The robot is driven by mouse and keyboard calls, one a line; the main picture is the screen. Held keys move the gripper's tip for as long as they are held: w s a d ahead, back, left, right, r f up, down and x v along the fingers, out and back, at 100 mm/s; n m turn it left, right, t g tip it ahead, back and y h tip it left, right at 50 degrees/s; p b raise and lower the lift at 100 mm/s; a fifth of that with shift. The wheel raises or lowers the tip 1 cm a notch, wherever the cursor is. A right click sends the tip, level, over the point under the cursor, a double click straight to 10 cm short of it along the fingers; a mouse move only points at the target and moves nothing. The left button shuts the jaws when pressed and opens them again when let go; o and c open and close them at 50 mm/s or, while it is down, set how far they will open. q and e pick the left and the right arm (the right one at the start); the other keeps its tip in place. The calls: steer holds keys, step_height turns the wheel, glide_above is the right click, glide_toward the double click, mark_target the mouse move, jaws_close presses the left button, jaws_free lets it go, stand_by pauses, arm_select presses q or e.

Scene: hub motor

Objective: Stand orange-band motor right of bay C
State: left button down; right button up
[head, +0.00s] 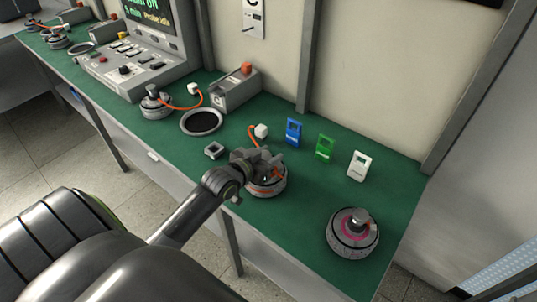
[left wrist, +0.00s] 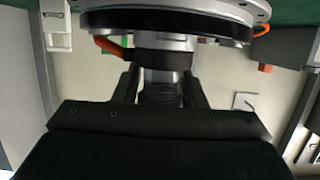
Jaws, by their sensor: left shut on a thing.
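The orange-band motor (head: 267,189) is a squat round grey motor with a dark rim and some orange showing, near the front middle of the green table. My left gripper (head: 262,163) is over it from above, shut on its central shaft. In the left wrist view the shaft (left wrist: 160,92) stands between the fingers (left wrist: 160,88), with the motor's disc (left wrist: 175,20) beyond. An orange cable with a white plug (head: 261,131) lies behind the motor. I cannot tell whether the motor touches the mat. My right gripper is not in view.
A pink-band motor (head: 352,234) stands at the right front. Blue (head: 294,132), green (head: 325,148) and white (head: 360,165) tags stand along the back. A black round pad (head: 202,121), another motor (head: 155,105) and a console (head: 140,55) are left. Green mat (head: 310,205) is clear between the two front motors.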

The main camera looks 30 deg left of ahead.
arm_select(q)
steer(key=shift+w+f, duration=0.1)
steer(key=shift+f, duration=0.05)
steer(key=c, duration=0.9)
jaws_free()
steer(key=shift+o, duration=0.4)
steer(key=shift+s+f, duration=0.2)
steer(key=shift+f, duration=0.15)
steer(key=v, duration=1.7)
steer(key=shift+r, duration=0.3)
steer(key=shift+s+f, duration=0.1)
steer(key=shift+s, duration=0.05)
